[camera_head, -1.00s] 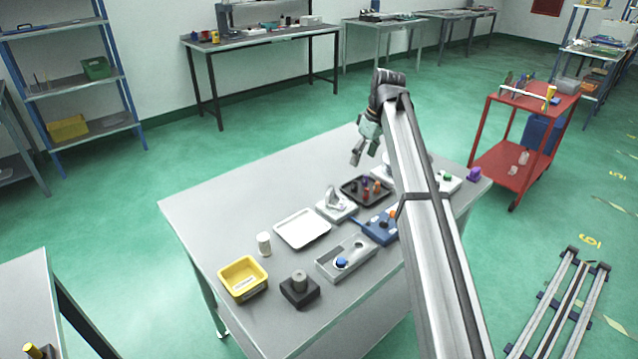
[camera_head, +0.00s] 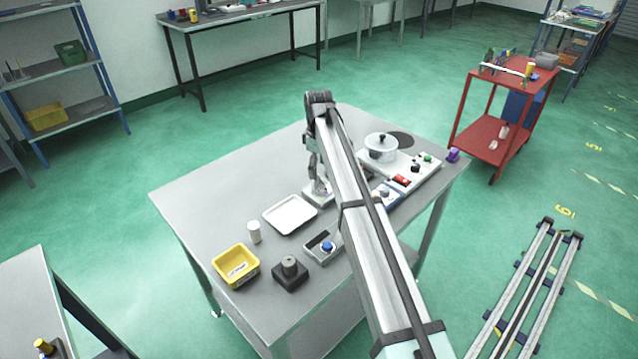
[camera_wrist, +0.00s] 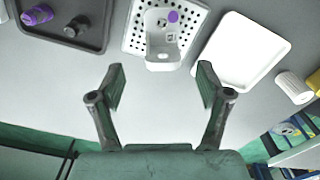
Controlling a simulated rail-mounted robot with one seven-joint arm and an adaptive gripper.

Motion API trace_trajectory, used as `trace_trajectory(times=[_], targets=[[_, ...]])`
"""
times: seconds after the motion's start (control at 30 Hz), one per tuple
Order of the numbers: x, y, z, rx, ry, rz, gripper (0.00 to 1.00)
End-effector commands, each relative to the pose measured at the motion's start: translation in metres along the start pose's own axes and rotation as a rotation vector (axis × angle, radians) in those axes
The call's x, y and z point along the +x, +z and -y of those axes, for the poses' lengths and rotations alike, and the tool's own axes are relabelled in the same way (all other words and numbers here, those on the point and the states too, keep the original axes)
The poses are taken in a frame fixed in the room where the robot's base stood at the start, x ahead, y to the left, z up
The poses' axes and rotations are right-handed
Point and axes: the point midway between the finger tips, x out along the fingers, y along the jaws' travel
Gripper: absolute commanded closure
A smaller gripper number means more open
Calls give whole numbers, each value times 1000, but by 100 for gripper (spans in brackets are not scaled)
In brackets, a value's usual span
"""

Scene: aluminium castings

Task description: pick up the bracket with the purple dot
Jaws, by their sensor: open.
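The bracket (camera_wrist: 163,48) is pale grey-white and carries a purple dot (camera_wrist: 173,17) in the wrist view. It sits on a white perforated plate (camera_wrist: 134,40) at the top middle. My gripper (camera_wrist: 160,80) is open and empty, its two fingers apart on either side below the bracket in the picture, not touching it. In the head view my gripper (camera_head: 314,172) is low over the table by the plate (camera_head: 317,199). The bracket is mostly hidden there by my arm and gripper.
A white tray (camera_wrist: 231,75) lies right of the plate, with a white cylinder (camera_wrist: 292,88) beyond it. A black tray (camera_wrist: 88,42) with a purple part (camera_wrist: 37,15) lies left. A yellow bin (camera_head: 220,272) and a white pot (camera_head: 381,151) stand on the table, whose left part is bare.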

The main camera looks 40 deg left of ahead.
Motion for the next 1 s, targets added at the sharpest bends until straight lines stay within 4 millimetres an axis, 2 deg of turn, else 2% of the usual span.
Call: trace_trajectory(times=[0.37, 0.67, 0.9, 0.97, 1.0], targets=[[20, -3, 2, 0, -1, 0, 23], [57, -7, 4, 0, 0, 0, 23], [61, -7, 4, 0, 1, -1, 23], [61, -7, 4, 0, 0, -1, 41], [61, -7, 4, 0, 0, -1, 55]])
